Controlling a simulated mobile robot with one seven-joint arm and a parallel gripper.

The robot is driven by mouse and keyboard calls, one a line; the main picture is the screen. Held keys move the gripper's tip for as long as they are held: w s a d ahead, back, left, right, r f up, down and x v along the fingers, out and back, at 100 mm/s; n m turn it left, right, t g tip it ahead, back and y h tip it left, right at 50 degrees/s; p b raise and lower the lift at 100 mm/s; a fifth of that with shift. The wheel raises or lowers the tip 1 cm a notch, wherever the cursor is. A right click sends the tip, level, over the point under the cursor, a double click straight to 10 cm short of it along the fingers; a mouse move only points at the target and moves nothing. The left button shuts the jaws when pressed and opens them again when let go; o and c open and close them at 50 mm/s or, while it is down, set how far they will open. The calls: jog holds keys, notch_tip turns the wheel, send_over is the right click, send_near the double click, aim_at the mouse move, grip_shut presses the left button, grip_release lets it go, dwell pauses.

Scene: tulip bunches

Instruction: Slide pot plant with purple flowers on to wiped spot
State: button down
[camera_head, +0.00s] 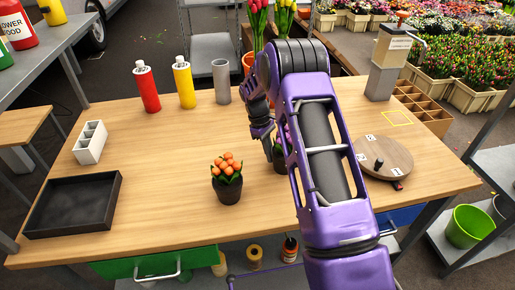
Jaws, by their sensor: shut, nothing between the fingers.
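A dark pot (279,160) with a little green foliage stands on the wooden table (170,170), mostly hidden behind my purple arm. A second dark pot with orange flowers (227,178) stands upright to the front left. A yellow outlined square (397,118) lies on the table at the back right, with nothing standing in it.
A round wooden board (384,157) with small pieces lies right of my arm. A grey dispenser (385,75) and a compartment box (425,110) stand at the back right. Red (146,87) and yellow (184,82) bottles and a grey cup (221,82) stand behind. A black tray (74,204) lies left.

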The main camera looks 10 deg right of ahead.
jog(key=s+d, duration=0.4)
jog(key=shift+s+d+f, duration=0.1)
jog(key=shift+s+d, duration=0.05)
jog(key=shift+s, duration=0.05)
